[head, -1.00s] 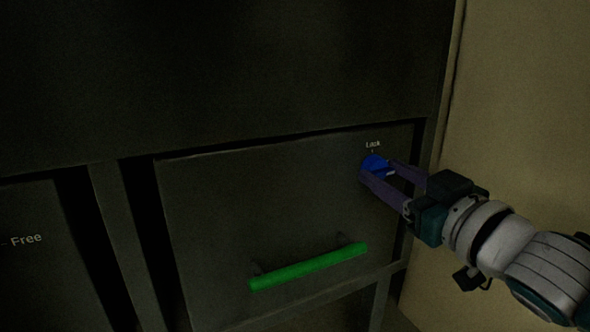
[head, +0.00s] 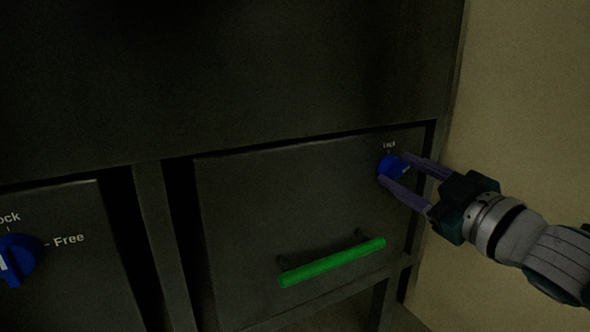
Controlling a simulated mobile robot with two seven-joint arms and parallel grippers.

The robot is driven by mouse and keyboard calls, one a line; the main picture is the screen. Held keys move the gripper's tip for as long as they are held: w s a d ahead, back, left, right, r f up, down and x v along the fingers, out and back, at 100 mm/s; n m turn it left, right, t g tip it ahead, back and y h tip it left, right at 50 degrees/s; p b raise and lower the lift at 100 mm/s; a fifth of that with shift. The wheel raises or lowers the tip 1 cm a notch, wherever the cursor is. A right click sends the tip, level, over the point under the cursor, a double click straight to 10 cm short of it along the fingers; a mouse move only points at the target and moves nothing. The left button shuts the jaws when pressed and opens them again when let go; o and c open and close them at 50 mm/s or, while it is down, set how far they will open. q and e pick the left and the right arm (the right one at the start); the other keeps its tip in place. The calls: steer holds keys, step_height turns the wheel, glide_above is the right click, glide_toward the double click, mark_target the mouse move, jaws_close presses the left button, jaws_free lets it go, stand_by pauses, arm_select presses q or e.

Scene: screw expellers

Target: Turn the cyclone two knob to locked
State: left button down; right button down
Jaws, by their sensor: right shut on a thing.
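The blue knob (head: 388,165) sits at the upper right of a dark door panel (head: 290,210). A white "Lock" label with a small mark is just above it. My right gripper (head: 393,169) comes in from the right, its two purple fingers shut on the knob from either side. The fingers hide part of the knob, and its exact pointing is hard to tell. My left gripper is not in view.
A green handle (head: 332,262) sticks out low on the same panel, below my right gripper. A second blue knob (head: 17,258) with "Lock" and "Free" labels is at the far left. A dark post (head: 163,240) stands between the panels. A beige wall (head: 530,90) is at the right.

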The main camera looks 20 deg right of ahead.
steer(key=n, duration=0.3)
steer(key=shift+f, duration=0.1)
steer(key=n, duration=0.4)
steer(key=shift+f+y, duration=0.1)
steer(key=shift+y, duration=0.2)
steer(key=n+b, duration=0.1)
steer(key=n, duration=0.2)
steer(key=shift+d+n, duration=0.1)
steer(key=shift+n, duration=0.2)
steer(key=shift+f+n+y+b, duration=0.1)
steer(key=shift+n+y+b, duration=0.25)
steer(key=shift+n, duration=1.55)
steer(key=shift+c, duration=1.8)
jaws_free()
